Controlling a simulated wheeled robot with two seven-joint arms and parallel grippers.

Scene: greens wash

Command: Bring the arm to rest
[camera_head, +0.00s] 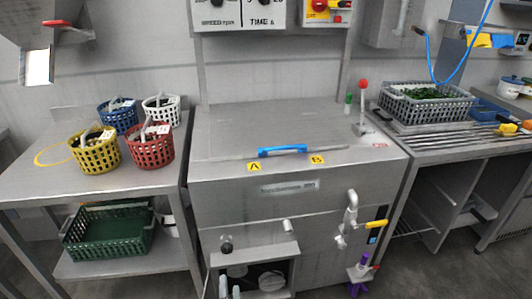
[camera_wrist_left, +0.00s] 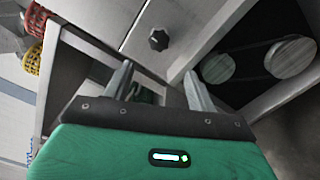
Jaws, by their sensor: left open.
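My left gripper (camera_wrist_left: 157,85) is open, with nothing between its two grey fingers, in the left wrist view. Its fingertips (camera_head: 229,288) just show at the bottom edge of the head view, in front of the lower left of the steel washer (camera_head: 295,205). A black knob (camera_wrist_left: 158,39) on the washer's front lies beyond the fingers, apart from them. My right gripper is not in view.
An open bay with pulleys (camera_wrist_left: 290,57) is right of my left gripper. Left stands a table (camera_head: 35,180) with several baskets and a green crate (camera_head: 108,240) below. A purple-handled fitting (camera_head: 360,272) sticks out right. Greens fill a grey basket (camera_head: 435,110).

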